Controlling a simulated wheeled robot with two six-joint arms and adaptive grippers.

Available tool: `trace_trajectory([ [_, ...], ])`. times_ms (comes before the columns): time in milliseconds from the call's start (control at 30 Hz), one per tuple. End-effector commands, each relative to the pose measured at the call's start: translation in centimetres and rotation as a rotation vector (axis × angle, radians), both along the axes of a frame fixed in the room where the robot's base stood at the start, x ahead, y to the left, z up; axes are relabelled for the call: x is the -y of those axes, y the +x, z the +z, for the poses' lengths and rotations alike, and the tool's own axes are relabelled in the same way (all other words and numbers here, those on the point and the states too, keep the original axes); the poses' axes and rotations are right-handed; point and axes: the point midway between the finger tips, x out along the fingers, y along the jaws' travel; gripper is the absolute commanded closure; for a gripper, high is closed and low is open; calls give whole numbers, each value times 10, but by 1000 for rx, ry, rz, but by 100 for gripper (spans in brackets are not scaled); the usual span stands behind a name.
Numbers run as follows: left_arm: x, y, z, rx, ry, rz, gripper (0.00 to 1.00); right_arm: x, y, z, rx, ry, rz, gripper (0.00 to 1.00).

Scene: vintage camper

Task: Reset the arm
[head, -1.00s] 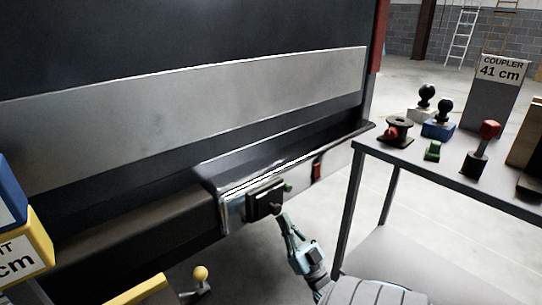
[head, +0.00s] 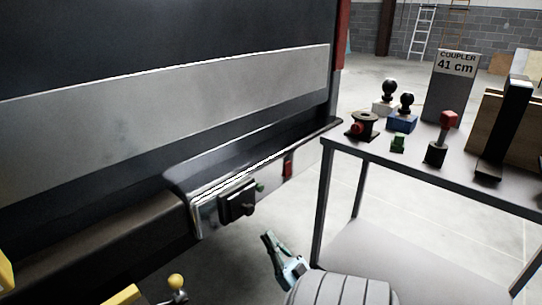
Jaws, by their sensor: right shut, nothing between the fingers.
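My right gripper (head: 270,238) shows at the lower middle of the head view, below and to the right of the black hitch receiver block (head: 238,201) on the chrome bumper (head: 205,215). The gripper is shut with nothing in it. A gap of bare floor shows between its fingertips and the block. My right arm comes up from the bottom edge. My left gripper is not in view.
A grey table (head: 430,180) on the right holds several hitch parts, including two black ball mounts, a red-topped piece (head: 448,120) and a green piece (head: 398,142). A "COUPLER 41 cm" block (head: 447,95) stands behind.

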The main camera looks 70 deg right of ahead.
Motion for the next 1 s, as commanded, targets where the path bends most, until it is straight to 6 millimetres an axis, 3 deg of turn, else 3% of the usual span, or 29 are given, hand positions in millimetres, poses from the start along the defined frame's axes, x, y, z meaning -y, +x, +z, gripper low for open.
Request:
trace_trajectory([
  [200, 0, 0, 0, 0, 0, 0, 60, -5, -11, -10, -1, 1, 2, 100],
  [467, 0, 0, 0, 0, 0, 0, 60, -4, -10, -11, -9, 0, -4, 100],
  [567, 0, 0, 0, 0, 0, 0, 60, 8, 3, -31, -116, 41, -42, 100],
  [667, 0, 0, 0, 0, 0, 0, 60, 19, 43, -84, -376, 143, -64, 100],
  [700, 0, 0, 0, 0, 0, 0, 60, 14, 63, -115, -516, 191, -58, 100],
  [767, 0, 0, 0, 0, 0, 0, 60, -10, 85, -171, -756, 258, -34, 100],
  [800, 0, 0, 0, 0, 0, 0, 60, -32, 92, -206, -917, 287, -12, 100],
  [900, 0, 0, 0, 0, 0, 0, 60, -91, 84, -274, -1269, 311, 39, 100],
  [1000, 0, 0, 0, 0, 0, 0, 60, -142, 60, -311, -1540, 299, 74, 100],
])
